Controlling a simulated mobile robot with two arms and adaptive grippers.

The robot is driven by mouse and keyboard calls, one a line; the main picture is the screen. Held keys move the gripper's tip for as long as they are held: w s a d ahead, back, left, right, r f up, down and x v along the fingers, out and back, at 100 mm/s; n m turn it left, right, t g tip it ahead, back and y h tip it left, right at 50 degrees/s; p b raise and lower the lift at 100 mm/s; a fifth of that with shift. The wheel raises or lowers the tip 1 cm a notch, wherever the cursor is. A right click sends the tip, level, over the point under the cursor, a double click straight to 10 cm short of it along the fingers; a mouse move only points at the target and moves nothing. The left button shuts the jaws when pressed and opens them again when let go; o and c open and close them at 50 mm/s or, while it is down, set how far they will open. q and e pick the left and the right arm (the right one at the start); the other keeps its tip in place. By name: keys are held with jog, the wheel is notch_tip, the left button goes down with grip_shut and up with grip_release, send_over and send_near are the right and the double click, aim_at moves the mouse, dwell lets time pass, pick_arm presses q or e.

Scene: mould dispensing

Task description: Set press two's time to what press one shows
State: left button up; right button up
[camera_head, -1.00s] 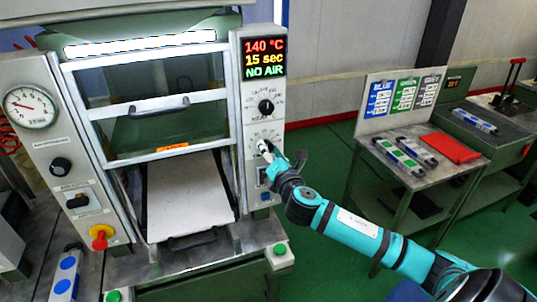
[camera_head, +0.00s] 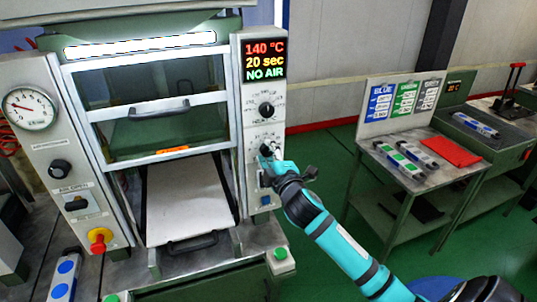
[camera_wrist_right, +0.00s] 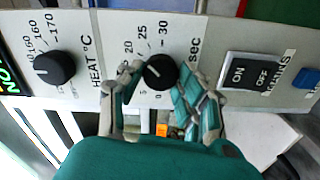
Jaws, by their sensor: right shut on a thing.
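The press's display (camera_head: 265,59) reads 140 °C, 20 sec and NO AIR. The black time knob (camera_wrist_right: 160,72), with a scale marked 20, 25, 30 and "sec", sits on the press's right panel. My right gripper (camera_head: 270,153) reaches this knob from the lower right. In the wrist view its fingers (camera_wrist_right: 162,92) are shut on the knob from both sides. The black heat knob (camera_head: 267,110) is above it on the panel, and no finger touches it. My left gripper is not in view.
The mains switch (camera_wrist_right: 250,72) and a blue button (camera_wrist_right: 306,78) sit beside the time knob. A side table (camera_head: 410,178) at right holds labelled bars and a red item (camera_head: 451,151). A pressure gauge (camera_head: 30,109) is at the left. Green floor lies between press and table.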

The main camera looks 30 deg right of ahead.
jog(key=m, duration=0.4)
jog(key=shift+m+p, duration=0.8)
jog(key=shift+m, duration=1.8)
jog(key=o, duration=1.1)
jog(key=shift+d, duration=0.1)
jog(key=shift+o, duration=0.2)
jog(key=shift+s, duration=0.15)
jog(key=v, duration=1.1)
jog(key=shift+s+a, duration=0.25)
jog(key=shift+s, duration=0.1)
